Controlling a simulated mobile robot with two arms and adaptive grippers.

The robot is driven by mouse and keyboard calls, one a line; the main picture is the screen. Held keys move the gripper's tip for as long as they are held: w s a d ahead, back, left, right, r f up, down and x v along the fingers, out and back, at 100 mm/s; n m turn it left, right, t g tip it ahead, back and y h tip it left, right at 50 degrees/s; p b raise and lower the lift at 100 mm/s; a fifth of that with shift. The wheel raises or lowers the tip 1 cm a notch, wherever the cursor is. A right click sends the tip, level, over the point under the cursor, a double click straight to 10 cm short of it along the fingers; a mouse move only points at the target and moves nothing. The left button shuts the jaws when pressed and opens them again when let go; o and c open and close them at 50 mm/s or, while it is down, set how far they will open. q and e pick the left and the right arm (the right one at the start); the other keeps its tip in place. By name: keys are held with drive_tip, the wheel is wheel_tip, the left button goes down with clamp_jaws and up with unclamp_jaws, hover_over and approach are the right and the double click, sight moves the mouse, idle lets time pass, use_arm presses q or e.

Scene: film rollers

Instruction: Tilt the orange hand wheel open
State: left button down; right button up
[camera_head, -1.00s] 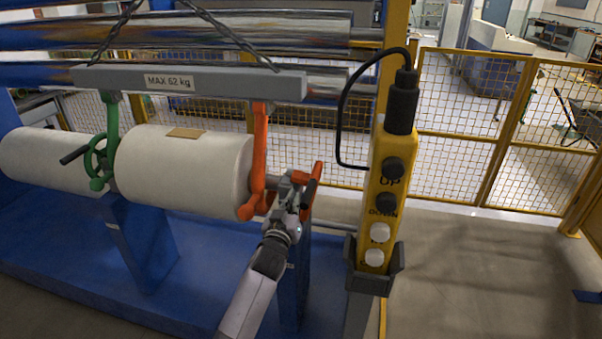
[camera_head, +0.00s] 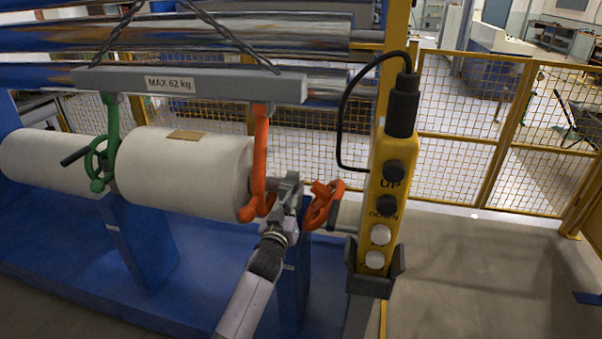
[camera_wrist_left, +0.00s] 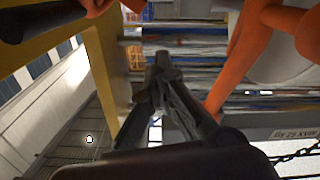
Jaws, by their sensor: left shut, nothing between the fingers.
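The orange hand wheel (camera_head: 320,206) is on the right side of the roller stand and leans over to the right, away from the white roll (camera_head: 185,172). An orange hook arm (camera_head: 259,160) hangs from the grey lifting bar at the roll's right end. My left gripper (camera_head: 290,183) is shut and empty, between the hook and the wheel, with a small gap to the wheel. In the left wrist view its fingertips (camera_wrist_left: 163,62) meet; orange parts show at the top edge and at the right. My right gripper is not in view.
The grey lifting bar (camera_head: 200,82) hangs above on chains. A green hook with a green wheel (camera_head: 98,160) is at the roll's left. The yellow control pendant (camera_head: 384,180) stands close to the right of the wheel. A yellow mesh fence (camera_head: 470,140) is behind.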

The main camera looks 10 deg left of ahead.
use_arm(q)
drive_tip(key=s+p, duration=0.5)
drive_tip(key=s, duration=0.4)
drive_tip(key=shift+a, duration=0.2)
